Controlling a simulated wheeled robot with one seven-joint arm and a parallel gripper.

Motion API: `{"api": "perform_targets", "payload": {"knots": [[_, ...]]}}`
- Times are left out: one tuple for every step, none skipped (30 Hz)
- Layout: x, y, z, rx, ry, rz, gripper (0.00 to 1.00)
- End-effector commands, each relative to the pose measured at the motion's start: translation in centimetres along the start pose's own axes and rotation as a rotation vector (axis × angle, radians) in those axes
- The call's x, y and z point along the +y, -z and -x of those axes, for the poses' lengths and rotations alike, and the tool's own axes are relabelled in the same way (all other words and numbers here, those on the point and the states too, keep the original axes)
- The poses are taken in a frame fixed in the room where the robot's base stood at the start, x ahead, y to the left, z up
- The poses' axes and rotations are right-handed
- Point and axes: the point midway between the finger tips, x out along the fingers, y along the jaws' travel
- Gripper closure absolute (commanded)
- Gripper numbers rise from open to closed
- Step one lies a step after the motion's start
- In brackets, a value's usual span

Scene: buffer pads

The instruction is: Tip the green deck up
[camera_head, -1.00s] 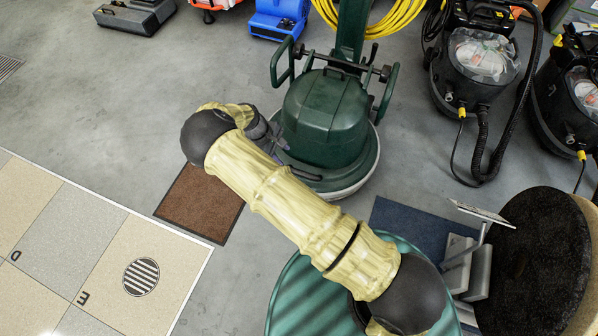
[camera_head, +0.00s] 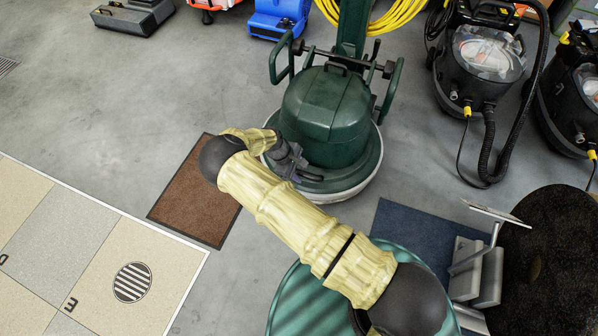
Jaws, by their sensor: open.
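The green deck (camera_head: 330,118) is the round dark green body of a floor machine, with a green skirt and a pale lower edge, standing level on the grey floor. A green handle column (camera_head: 352,30) rises behind it, with looped grips on both sides. My gripper (camera_head: 303,176) is at the front left edge of the deck, over the skirt. The jaws are open and small in view; I cannot tell whether they touch the rim. My yellow-sleeved arm hides part of the deck's left front edge.
A brown mat (camera_head: 196,192) lies left of the deck, and a blue mat (camera_head: 415,236) lies at its front right. Black vacuums (camera_head: 478,70) stand at right. Black round pads (camera_head: 548,262) stand at the lower right. A blue blower (camera_head: 277,18) is behind.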

Motion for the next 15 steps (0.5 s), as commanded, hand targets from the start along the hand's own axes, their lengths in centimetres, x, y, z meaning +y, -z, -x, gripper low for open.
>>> {"api": "perform_targets", "payload": {"knots": [[0.03, -0.01, 0.03, 0.0, 0.0, 0.0, 0.57], [0.03, -0.01, 0.04, 0.0, 0.0, 0.0, 0.57], [0.02, -0.01, 0.05, 0.0, 0.0, 0.0, 0.57], [0.02, -0.01, 0.05, 0.0, 0.0, 0.0, 0.57], [0.01, -0.01, 0.05, 0.0, 0.0, 0.0, 0.57], [0.01, -0.01, 0.06, 0.0, 0.0, 0.0, 0.63], [0.01, -0.01, 0.06, 0.0, 0.0, 0.0, 0.69], [0.01, -0.01, 0.06, 0.0, 0.0, 0.0, 0.74], [0.01, -0.01, 0.06, 0.0, 0.0, 0.0, 0.82], [0.0, -0.01, 0.06, 0.0, 0.0, 0.0, 0.88], [0.0, -0.01, 0.06, 0.0, 0.0, 0.0, 0.94], [0.01, -0.01, 0.06, 0.0, 0.0, 0.0, 1.0], [0.01, -0.01, 0.06, 0.0, 0.0, 0.0, 1.0], [0.01, -0.01, 0.06, 0.0, 0.0, 0.0, 1.0], [0.01, -0.01, 0.07, 0.0, 0.0, 0.0, 1.0]]}}
